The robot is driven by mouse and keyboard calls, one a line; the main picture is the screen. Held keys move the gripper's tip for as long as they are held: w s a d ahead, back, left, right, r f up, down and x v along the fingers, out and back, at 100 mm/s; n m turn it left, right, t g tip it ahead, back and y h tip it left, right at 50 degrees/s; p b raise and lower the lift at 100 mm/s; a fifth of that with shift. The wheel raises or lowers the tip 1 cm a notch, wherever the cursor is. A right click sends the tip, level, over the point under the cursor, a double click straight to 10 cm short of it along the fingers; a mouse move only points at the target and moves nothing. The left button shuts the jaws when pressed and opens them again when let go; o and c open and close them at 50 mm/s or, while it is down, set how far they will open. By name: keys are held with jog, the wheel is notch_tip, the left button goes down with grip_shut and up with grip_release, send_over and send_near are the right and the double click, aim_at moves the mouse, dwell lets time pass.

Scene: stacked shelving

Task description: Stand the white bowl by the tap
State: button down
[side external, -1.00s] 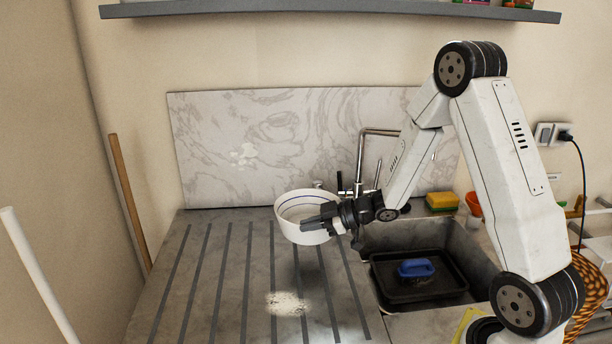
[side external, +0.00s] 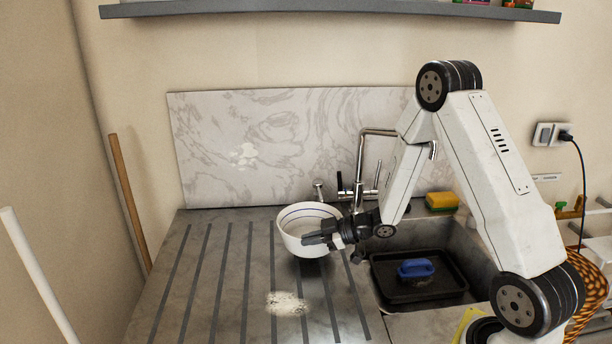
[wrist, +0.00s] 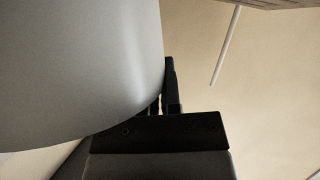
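The white bowl (side external: 294,240), with a blue line inside its rim, is upright over the drainer side of the counter. It is left of and in front of the chrome tap (side external: 361,160). My gripper (side external: 314,240) reaches in from the right and appears shut on the bowl's right wall, with a dark finger across its near side. In the wrist view the bowl (wrist: 75,70) fills the left, close against a dark finger (wrist: 171,85). The other finger is largely hidden. I cannot tell whether the bowl's base touches the counter.
The sink, right of the bowl, holds a black tray (side external: 385,287) with a blue-handled brush (side external: 415,268). A yellow sponge (side external: 441,201) lies behind the sink. A marble splashback (side external: 270,130) stands behind. The grooved drainer (side external: 205,275) is clear except for a pale patch (side external: 286,303).

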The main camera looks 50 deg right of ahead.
jog(key=shift+f, duration=1.75)
jog(key=shift+f, duration=0.1)
jog(key=c, duration=0.8)
grip_release()
jog(key=v, duration=1.2)
